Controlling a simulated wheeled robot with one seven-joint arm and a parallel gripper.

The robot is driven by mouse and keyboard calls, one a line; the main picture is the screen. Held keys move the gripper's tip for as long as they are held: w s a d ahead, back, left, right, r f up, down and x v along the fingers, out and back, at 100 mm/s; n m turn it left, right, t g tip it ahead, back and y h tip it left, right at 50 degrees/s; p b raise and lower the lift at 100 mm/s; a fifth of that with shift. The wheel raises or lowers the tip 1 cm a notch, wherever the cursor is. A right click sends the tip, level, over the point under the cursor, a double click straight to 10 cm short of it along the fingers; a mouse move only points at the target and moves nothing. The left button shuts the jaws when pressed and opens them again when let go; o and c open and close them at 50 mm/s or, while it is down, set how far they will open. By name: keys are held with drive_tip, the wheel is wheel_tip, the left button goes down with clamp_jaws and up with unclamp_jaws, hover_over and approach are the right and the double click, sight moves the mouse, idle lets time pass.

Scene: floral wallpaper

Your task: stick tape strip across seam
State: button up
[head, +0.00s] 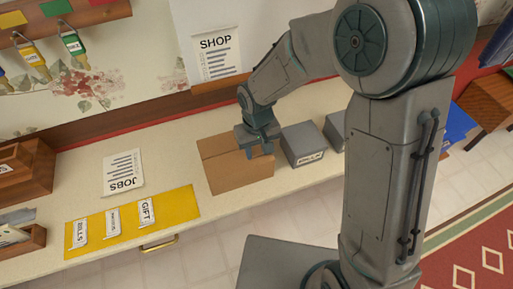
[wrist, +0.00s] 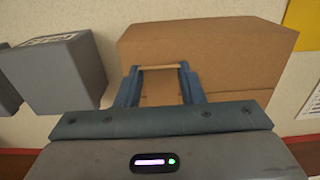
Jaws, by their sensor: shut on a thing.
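A closed brown cardboard box (head: 222,172) stands on the counter, and it fills the upper right of the wrist view (wrist: 235,55). A faint seam line runs across its top in the head view. My gripper (head: 261,149) is over the right part of the box, its two blue fingers pointing down. In the wrist view a short tan tape strip (wrist: 159,67) spans the two fingertips, and my gripper is shut on it. The strip is in front of the box face; I cannot tell whether it touches the cardboard. The strip is hidden in the head view.
Grey boxes (head: 305,146) stand right of the cardboard box, close to my gripper. A yellow mat (head: 178,210) with labelled cards and a JOBS sheet (head: 122,172) lie to the left. A SHOP sheet (head: 217,55) hangs on the wall behind.

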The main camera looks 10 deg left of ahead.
idle(0.4)
drive_tip(key=o, duration=1.6)
drive_tip(key=shift+r, duration=0.1)
drive_tip(key=shift+r+p, duration=2.4)
drive_tip(key=shift+r, duration=1.05)
